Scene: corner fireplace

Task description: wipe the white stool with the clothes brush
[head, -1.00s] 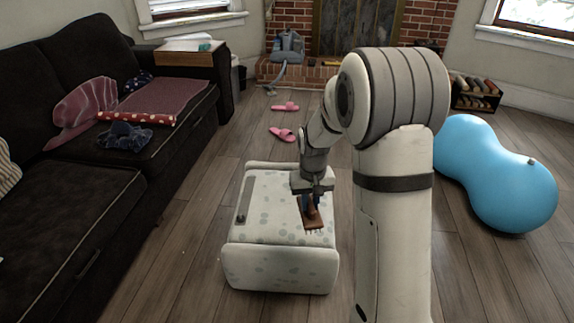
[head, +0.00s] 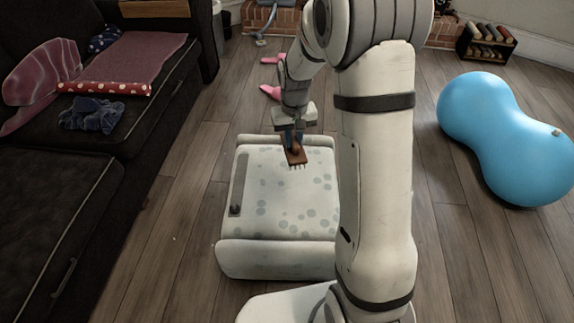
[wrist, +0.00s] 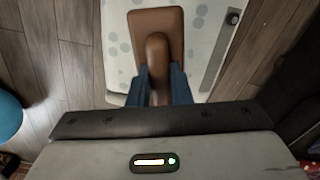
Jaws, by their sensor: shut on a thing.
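The white stool (head: 275,213) has grey spots and raised rolls at its near and far ends. It stands on the floor in the middle of the head view, and its top also shows in the wrist view (wrist: 201,32). My gripper (head: 292,136) is above the far part of the stool top. It is shut on the brown clothes brush (head: 296,157), gripping its upright handle; the brush's flat back shows in the wrist view (wrist: 171,20). Its pale bristles point toward the stool top. I cannot tell whether they touch it. My arm hides the stool's right side.
A grey strip with a dark knob (head: 237,209) lies along the stool top's left side. A dark sofa (head: 60,215) stands at left, with cloths on it. A blue peanut-shaped ball (head: 505,140) is at right. Pink slippers (head: 271,92) lie beyond the stool.

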